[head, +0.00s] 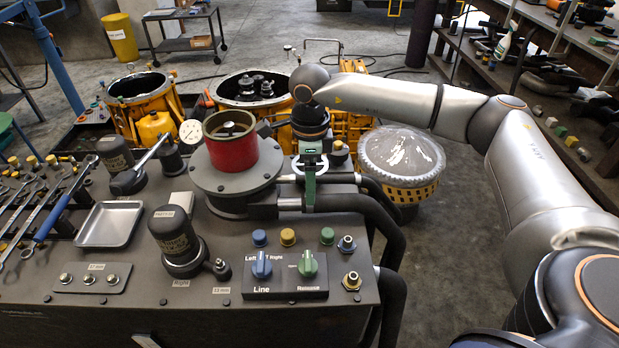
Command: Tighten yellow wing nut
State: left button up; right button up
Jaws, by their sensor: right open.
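No yellow part with a clear wing-nut shape can be made out. A small yellow round cap (288,237) sits on the dark bench top between a blue cap (259,238) and a green cap (327,236). Another small yellowish piece (338,146) shows just right of my right gripper, too small to identify. My right gripper (310,190) hangs pointing down right of the red cylinder (231,145), with green on its fingers. It is open, and I see nothing held in it. It is above the bench's back right part and hides what lies behind it. My left gripper is out of view.
A blue and green knob panel (285,289), a black upright canister (178,243), a metal tray (109,224) and a dial gauge (191,132) crowd the bench. Thick black hoses (395,290) run down its right side. A clear-topped round drum (402,155) stands behind right. Open floor lies right.

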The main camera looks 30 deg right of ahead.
grip_shut()
dwell(0.7)
jog(key=shift+m, duration=0.3)
jog(key=m, duration=0.3)
jog(key=shift+m, duration=0.4)
jog(key=m, duration=0.4)
jog(key=shift+b, duration=0.3)
jog(key=m, duration=0.5)
jog(key=shift+r, duration=0.1)
jog(key=m, duration=0.4)
jog(key=shift+p, duration=0.3)
jog(key=shift+w+m, duration=0.1)
jog(key=shift+m, duration=0.3)
